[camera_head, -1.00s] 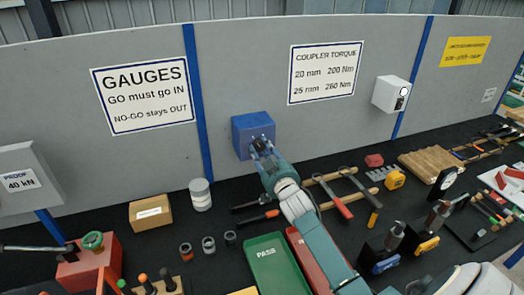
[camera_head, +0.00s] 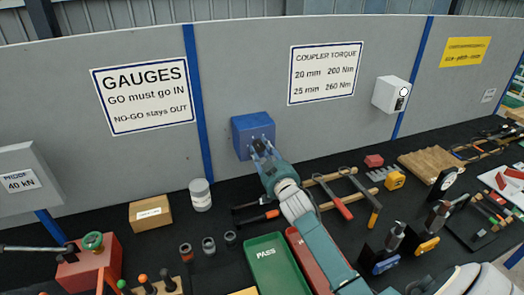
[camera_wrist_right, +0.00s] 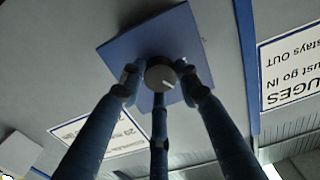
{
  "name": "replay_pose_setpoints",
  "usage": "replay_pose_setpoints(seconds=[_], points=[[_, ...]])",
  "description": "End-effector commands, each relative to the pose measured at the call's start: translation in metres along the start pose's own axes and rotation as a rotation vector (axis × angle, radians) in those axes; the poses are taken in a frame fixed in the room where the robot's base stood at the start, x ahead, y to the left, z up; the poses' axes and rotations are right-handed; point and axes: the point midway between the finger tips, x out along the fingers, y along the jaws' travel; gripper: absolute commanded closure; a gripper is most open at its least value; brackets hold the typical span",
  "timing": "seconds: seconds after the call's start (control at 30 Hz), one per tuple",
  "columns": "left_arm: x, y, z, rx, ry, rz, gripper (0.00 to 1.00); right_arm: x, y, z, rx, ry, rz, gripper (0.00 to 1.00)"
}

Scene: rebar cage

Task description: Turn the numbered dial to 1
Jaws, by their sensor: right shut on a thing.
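A blue square box (camera_head: 241,140) is mounted on the grey wall panel, and my right gripper (camera_head: 259,148) reaches its front face. In the right wrist view, the dial (camera_wrist_right: 160,74) is a round dark grey knob on the blue plate (camera_wrist_right: 185,32). A small white mark shows on the knob. The three fingers of my right gripper (camera_wrist_right: 160,82) are closed around the knob. I cannot read any numbers around the dial, and the fingers hide part of it. My left gripper is not in view.
Below the box, the black bench holds a green PASS tray (camera_head: 277,265), a white-grey jar (camera_head: 200,194), a cardboard box (camera_head: 150,212) and long-handled tools (camera_head: 337,197). A white box (camera_head: 391,94) hangs on the wall to the right.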

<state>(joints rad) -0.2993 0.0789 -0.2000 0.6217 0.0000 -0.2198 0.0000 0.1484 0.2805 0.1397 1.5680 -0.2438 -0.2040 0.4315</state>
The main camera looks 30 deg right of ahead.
Motion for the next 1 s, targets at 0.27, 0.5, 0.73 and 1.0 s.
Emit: replay_pose_setpoints(seconds=[0.27, 0.5, 0.73, 1.0], points=[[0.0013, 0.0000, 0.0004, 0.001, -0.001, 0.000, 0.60, -0.0014, -0.0005, 0.0087, -0.173, -0.016, -0.001, 0.93], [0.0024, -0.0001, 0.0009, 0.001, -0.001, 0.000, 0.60, -0.0015, 0.0005, 0.0095, -0.400, -0.018, -0.002, 0.93], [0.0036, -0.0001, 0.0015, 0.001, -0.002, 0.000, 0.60, -0.0016, 0.0013, 0.0100, -0.615, -0.019, -0.003, 0.93], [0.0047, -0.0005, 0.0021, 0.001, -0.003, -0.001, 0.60, -0.0017, 0.0016, 0.0098, -0.825, -0.019, -0.005, 0.93]])
